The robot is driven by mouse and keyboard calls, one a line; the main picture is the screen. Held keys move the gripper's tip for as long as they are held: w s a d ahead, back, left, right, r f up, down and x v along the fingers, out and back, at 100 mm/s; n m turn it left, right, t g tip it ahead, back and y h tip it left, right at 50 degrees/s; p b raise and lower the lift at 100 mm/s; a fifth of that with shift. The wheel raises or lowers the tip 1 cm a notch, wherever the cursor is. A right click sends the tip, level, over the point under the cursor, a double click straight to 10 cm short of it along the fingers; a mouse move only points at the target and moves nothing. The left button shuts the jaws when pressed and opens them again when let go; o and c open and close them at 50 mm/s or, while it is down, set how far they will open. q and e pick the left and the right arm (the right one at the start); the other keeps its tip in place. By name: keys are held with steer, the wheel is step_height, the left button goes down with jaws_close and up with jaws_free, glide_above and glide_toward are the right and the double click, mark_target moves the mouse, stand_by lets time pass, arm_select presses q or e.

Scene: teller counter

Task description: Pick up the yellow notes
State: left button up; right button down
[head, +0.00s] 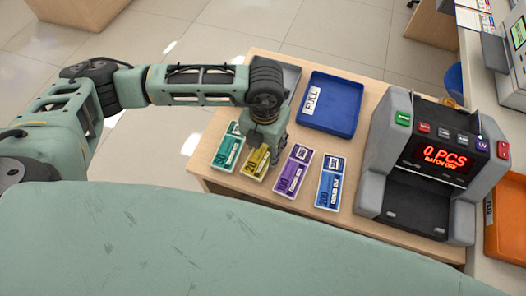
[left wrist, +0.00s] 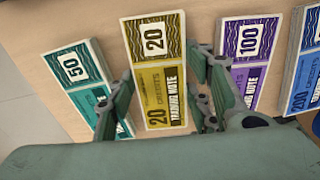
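The yellow notes (head: 256,163) are a stack marked 20, lying on the wooden counter between the teal and purple stacks. In the left wrist view, the yellow notes (left wrist: 154,45) run up the middle of the picture. My left gripper (head: 267,143) is over their far end in the head view. In the left wrist view, the left gripper (left wrist: 164,78) is open, with one finger on each side of the yellow stack. The notes appear to lie flat, not gripped. Finger contact cannot be told. My right gripper is in neither view.
Teal notes (head: 229,149), purple notes (head: 293,173) and blue notes (head: 330,184) lie close beside the yellow ones. A blue tray labelled FULL (head: 345,84) is behind. A counting machine (head: 425,180) reading 0 PCS stands right, with an orange tray (head: 505,240) beyond.

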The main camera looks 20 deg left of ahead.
arm_select(q)
steer(key=shift+c, duration=1.4)
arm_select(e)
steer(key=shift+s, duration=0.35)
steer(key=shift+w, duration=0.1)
